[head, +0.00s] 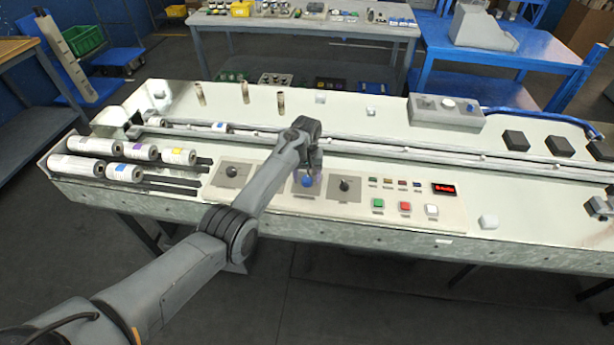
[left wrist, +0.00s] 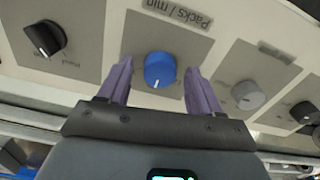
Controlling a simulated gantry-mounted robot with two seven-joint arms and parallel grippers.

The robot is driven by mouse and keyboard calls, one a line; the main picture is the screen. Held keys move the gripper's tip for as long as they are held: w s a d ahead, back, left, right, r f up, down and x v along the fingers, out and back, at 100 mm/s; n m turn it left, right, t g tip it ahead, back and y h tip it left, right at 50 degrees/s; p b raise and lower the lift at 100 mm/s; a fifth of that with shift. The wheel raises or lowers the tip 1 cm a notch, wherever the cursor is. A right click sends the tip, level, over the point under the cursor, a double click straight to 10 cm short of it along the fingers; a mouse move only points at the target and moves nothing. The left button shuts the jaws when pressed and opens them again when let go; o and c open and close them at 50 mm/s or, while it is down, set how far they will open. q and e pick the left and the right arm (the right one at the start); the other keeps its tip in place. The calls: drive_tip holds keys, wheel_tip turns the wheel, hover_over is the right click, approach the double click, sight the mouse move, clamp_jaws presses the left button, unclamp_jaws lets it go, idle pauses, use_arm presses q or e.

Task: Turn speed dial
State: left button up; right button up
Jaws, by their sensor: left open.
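The speed dial is a round blue knob (head: 307,182) on a grey plate in the control panel's middle. In the left wrist view the blue knob (left wrist: 160,70) sits under an upside-down label reading "Packs / min" (left wrist: 177,13). My left gripper (head: 314,172) is over the dial in the head view. In the left wrist view the two purple fingers of the left gripper (left wrist: 158,76) are open, one on each side of the knob, with gaps showing between fingers and knob. How far the tips are above the plate I cannot tell. My right gripper is not in view.
A black knob (head: 344,185) and another dark knob (head: 232,171) flank the dial. Green, red and white buttons and a red display (head: 444,188) lie to the right. Film rolls (head: 124,172) lie at the left. A rail (head: 380,146) runs behind the panel.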

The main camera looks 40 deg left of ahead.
use_arm(q)
drive_tip(key=c, duration=1)
drive_tip(key=shift+c, duration=0.2)
drive_tip(key=shift+r, duration=0.1)
drive_tip(key=shift+r+m+p, duration=0.1)
drive_tip(key=shift+m+p, duration=0.95)
drive_tip(key=shift+m, duration=0.15)
drive_tip(key=m+p, duration=0.1)
drive_tip(key=m, duration=0.1)
drive_tip(key=shift+m, duration=0.3)
drive_tip(key=m, duration=0.3)
drive_tip(key=shift+m, duration=0.3)
drive_tip(key=shift+f+m, duration=0.2)
drive_tip(key=shift+m, duration=1.4)
